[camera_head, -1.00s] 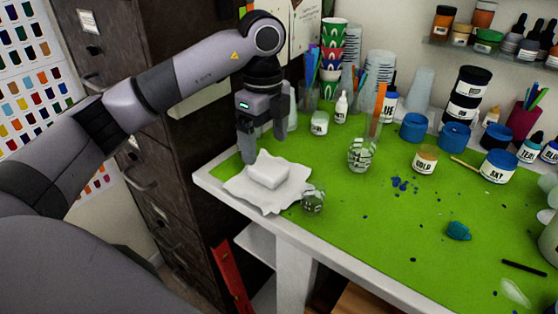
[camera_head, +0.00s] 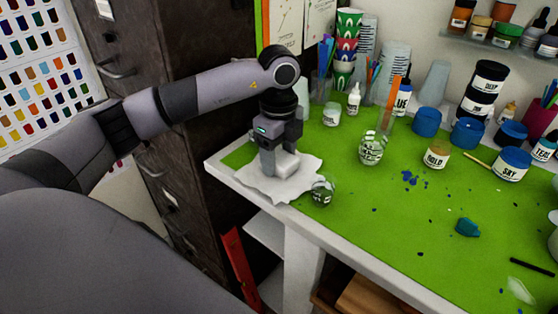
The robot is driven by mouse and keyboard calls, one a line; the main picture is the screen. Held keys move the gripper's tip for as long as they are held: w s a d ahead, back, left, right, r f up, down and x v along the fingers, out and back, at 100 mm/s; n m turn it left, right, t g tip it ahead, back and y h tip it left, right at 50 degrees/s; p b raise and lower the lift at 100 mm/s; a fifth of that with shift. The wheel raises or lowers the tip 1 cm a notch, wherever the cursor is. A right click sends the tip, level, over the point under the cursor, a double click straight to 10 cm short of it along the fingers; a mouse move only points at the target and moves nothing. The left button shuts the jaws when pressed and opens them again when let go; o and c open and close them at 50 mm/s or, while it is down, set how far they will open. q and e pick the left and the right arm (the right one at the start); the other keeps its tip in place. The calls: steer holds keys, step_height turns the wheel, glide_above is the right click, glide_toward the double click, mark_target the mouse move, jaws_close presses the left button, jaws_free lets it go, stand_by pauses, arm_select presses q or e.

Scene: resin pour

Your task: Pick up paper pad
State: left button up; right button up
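The paper pad is a small white block (camera_head: 287,165) lying on a crumpled white sheet (camera_head: 255,181) at the table's near left corner. My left gripper (camera_head: 279,160) points down right at the block, its fingers level with it and covering part of it. One finger shows on the block's left side; the other is partly hidden, so I cannot tell whether the fingers touch or grip it. My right gripper is not in view.
A small glass jar (camera_head: 322,191) stands close to the sheet's right edge. A labelled glass jar (camera_head: 372,148) with sticks, a gold jar (camera_head: 436,156) and stacked cups (camera_head: 345,50) stand further back. A dark cabinet (camera_head: 165,130) is left of the green-topped table (camera_head: 375,225).

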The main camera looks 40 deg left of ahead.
arm_select(q)
steer(key=c, duration=0.5)
steer(key=shift+o, duration=0.2)
steer(key=shift+r, duration=0.15)
step_height(320, 180, up, 10)
step_height(320, 180, up, 10)
steer(key=p, duration=0.3)
glide_above(280, 156)
steer(key=shift+s+b, duration=0.1)
steer(key=shift+b, duration=0.2)
steer(key=o, duration=0.5)
steer(key=c, duration=0.3)
